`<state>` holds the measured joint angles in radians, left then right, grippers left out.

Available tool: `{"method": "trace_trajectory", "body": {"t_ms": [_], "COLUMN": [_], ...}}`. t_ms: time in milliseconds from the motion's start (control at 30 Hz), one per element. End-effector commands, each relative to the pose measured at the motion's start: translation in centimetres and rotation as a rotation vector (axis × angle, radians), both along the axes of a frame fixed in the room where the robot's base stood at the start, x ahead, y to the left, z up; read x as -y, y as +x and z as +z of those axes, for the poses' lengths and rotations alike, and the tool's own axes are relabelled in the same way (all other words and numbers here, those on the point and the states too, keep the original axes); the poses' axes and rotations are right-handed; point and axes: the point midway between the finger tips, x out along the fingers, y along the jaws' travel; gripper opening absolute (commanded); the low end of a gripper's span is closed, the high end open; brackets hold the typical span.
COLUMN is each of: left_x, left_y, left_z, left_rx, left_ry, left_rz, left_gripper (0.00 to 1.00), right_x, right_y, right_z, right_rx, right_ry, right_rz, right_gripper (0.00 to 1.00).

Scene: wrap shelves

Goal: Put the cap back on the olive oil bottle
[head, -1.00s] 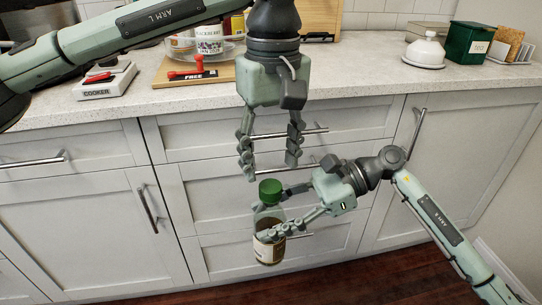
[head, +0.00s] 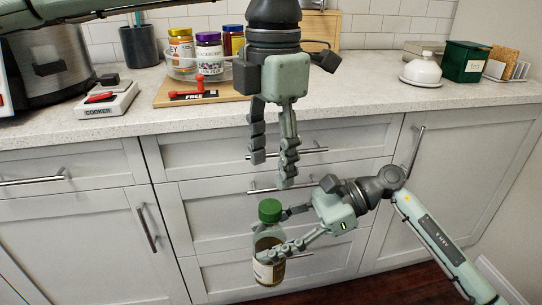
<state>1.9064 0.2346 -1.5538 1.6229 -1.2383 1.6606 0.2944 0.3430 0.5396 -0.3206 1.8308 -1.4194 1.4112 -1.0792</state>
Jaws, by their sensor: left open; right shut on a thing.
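The olive oil bottle (head: 267,243) stands upright in the air in front of the drawers, with a label low on its side. Its green cap (head: 270,210) sits on top of the neck; I cannot tell whether it is screwed tight. My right gripper (head: 274,233) is shut on the bottle from the right, one finger across its front. My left gripper (head: 272,171) points down above the cap, open and empty, its fingertips apart from the cap with a gap between.
Drawer handles (head: 288,153) stick out behind my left fingers.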

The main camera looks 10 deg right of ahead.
Motion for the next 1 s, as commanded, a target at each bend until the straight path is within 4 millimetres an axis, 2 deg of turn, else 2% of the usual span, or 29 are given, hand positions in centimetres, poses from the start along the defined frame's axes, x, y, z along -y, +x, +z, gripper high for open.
{"method": "trace_trajectory", "body": {"t_ms": [433,800,1000], "left_x": [0.0,-0.1,-0.1], "left_y": [0.0,0.0,0.0], "left_z": [-0.5,-5.8,-7.6], "left_rx": [0.000,-0.001,0.001], "left_ry": [0.001,0.000,0.000], "left_rz": [0.011,0.011,0.010], "left_gripper": [0.51,0.51,0.51], "right_x": [0.0,0.0,0.0], "right_y": [0.0,0.0,0.0], "right_z": [0.2,0.2,0.2], "right_rx": [0.002,0.002,0.002], "right_ry": [0.002,0.002,0.002], "right_rz": [0.000,0.000,0.000], "right_gripper": [0.00,0.00,0.00]}}
